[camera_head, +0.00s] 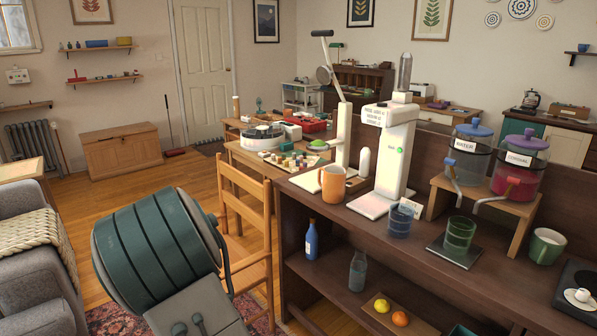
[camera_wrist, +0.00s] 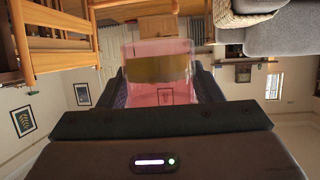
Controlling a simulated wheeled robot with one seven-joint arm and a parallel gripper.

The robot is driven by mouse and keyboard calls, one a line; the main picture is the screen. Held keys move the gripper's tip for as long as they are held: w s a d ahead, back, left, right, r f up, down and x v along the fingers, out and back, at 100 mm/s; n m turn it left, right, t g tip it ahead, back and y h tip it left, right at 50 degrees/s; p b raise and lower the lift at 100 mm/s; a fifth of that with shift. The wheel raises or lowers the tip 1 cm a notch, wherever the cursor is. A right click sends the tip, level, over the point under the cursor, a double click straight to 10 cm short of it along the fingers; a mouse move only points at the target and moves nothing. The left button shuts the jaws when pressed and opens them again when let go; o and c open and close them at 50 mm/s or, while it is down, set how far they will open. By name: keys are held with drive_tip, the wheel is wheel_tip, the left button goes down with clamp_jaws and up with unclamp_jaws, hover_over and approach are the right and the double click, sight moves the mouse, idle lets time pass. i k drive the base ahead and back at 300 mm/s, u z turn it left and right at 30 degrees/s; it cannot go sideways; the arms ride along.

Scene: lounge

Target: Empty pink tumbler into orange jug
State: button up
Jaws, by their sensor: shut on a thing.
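A see-through pink tumbler (camera_wrist: 160,92) is between the dark fingers of my gripper (camera_wrist: 162,84) in the wrist view, which shows the room upside down. My gripper is shut on it. An olive-brown band crosses the tumbler; I cannot tell whether it is liquid or the room seen through the wall.
A white dispensing machine (camera_head: 393,150) stands right of the jug. Further right are a blue glass (camera_head: 400,222), a green glass (camera_head: 459,236), a green mug (camera_head: 546,246) and two drink dispensers on a wooden stand (camera_head: 519,219). A wooden chair (camera_head: 252,195) stands left of the counter.

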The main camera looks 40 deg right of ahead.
sight(333, 185)
drive_tip(key=u, duration=0.65)
drive_tip(key=k, duration=1.05)
drive_tip(key=z, duration=1.15)
drive_tip(key=i, duration=1.65)
